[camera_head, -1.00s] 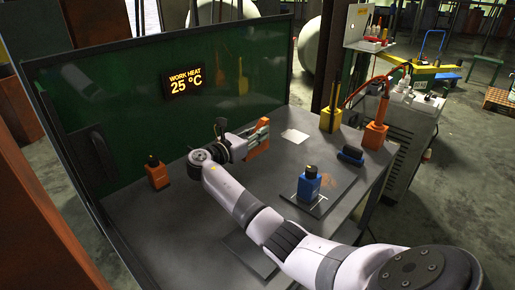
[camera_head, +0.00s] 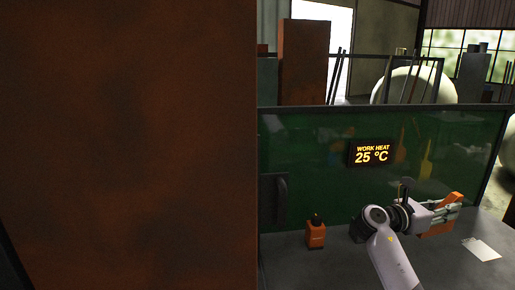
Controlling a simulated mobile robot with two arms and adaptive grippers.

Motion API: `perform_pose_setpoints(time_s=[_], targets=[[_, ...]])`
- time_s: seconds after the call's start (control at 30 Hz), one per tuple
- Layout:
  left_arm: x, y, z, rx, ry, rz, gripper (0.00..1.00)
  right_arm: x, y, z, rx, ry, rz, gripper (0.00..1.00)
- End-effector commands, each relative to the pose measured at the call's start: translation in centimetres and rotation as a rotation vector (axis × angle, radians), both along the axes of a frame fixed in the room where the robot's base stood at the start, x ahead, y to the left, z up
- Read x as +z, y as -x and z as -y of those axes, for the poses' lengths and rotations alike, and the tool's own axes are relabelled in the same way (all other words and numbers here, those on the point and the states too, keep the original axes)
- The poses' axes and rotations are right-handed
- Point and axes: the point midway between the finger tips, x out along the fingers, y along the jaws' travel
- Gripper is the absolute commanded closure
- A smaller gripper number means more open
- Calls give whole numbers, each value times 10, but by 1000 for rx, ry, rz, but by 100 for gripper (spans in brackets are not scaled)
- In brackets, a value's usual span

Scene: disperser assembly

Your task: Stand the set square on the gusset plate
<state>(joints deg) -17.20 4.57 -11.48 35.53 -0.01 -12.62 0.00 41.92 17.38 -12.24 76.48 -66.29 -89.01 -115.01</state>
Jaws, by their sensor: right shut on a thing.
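My right gripper (camera_head: 447,212) is at the right of the head view, above the grey table. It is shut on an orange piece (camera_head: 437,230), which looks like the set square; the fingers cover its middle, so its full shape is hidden. The piece appears held off the table, though the gap under it is hard to judge. I cannot make out the gusset plate for certain. My left gripper is out of view.
A white sheet (camera_head: 481,249) lies right of the gripper. A green screen (camera_head: 325,150) with a heat display (camera_head: 371,153) stands behind. A rusty brown panel (camera_head: 130,140) fills the left half.

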Motion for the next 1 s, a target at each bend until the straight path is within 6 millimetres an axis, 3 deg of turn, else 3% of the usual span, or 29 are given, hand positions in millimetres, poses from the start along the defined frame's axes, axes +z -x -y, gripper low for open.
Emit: perform_pose_setpoints(time_s=[0.27, 0.57, 0.77, 1.0], targets=[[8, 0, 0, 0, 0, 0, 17, -45, 15, -43, 268, 0, -2, 100], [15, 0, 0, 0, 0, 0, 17, -88, 50, -108, 584, 0, -3, 100], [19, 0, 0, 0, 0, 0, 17, -110, 84, -158, 798, -2, -5, 100], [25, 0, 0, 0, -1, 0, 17, -124, 139, -223, 1056, -4, -5, 100]])
